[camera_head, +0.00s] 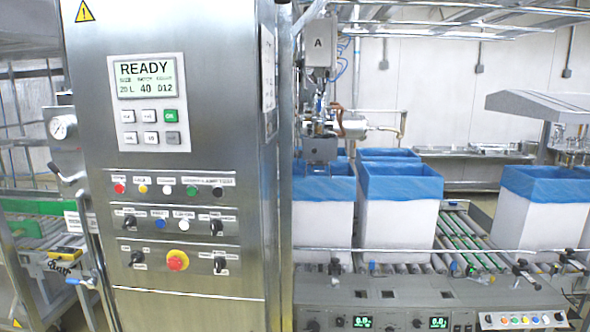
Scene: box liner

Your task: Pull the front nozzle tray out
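A filling head marked "A" (319,47) hangs right of the steel cabinet. Below it is a nozzle assembly with pipes and fittings (318,122). A small grey block or tray (320,150) sits under the assembly, just above a blue-lined white box (323,225). I cannot tell for sure whether this grey part is the front nozzle tray. Neither of my grippers is in view.
A steel control cabinet (225,60) fills the left centre, its display (146,76) reading READY. Blue-lined white boxes (397,228) (528,215) stand on a roller conveyor (455,240). A thin rail and a front panel (395,300) run before them.

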